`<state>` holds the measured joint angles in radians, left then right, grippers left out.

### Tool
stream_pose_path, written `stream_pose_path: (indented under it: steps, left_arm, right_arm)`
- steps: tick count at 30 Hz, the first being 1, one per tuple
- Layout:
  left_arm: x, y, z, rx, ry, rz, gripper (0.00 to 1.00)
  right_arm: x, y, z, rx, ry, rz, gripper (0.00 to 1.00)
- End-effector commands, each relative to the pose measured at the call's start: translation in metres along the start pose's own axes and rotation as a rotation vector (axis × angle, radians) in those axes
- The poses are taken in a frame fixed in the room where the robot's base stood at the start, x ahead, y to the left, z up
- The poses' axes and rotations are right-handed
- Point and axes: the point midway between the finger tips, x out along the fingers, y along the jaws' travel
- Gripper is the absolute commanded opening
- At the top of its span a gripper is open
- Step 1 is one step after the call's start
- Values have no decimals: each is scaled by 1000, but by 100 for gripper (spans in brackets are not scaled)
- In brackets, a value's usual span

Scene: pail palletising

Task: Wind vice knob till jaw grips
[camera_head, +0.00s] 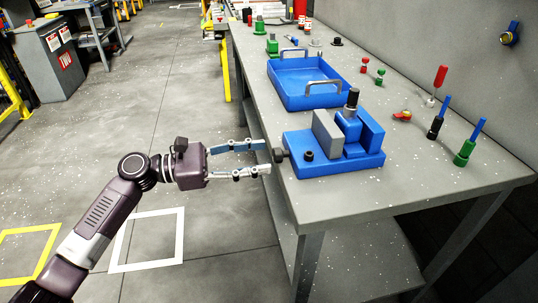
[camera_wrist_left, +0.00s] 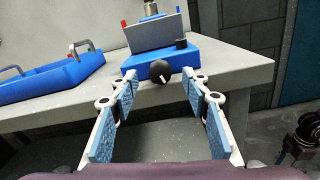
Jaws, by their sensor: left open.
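The blue vice (camera_head: 330,165) stands on the grey workbench near its left edge. It has an upright grey jaw plate (camera_head: 327,132) and a blue piece with a dark-topped post (camera_head: 352,100) behind it; I cannot tell whether the plate touches that piece. The black round vice knob (camera_head: 278,155) sticks out over the bench edge. In the left wrist view the knob (camera_wrist_left: 160,71) faces me and bears a white mark. My left gripper (camera_head: 267,157) is open and empty, its fingertips just short of the knob, one on each side. My right gripper is not in view.
A blue tray (camera_head: 300,98) with metal handles sits behind the vice on the workbench (camera_head: 400,190). Red, black and green tools stand along the bench's right side. The floor left of the bench is clear around my arm.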

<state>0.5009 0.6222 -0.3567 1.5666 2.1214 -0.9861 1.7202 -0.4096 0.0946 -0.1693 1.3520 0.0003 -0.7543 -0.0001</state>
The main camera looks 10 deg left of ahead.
Motion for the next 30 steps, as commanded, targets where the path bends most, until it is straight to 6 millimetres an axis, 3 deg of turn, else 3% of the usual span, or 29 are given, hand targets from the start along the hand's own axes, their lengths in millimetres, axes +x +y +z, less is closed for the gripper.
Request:
stream_pose_path:
  steps: [6, 12, 26, 29, 30]
  left_arm:
    - [-49, 0, -2, -2, 4, 2, 43]
    - [-76, 0, -1, -3, 2, 1, 43]
    - [-84, 0, -2, 1, 4, 1, 43]
    - [-81, -1, -19, 25, 38, 13, 43]
    - [-80, -2, -33, 48, 67, 22, 43]
  right_arm:
    - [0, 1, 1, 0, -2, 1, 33]
    - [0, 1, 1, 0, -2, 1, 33]
    - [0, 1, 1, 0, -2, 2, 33]
    - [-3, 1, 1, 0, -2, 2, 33]
    - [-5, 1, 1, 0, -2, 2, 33]
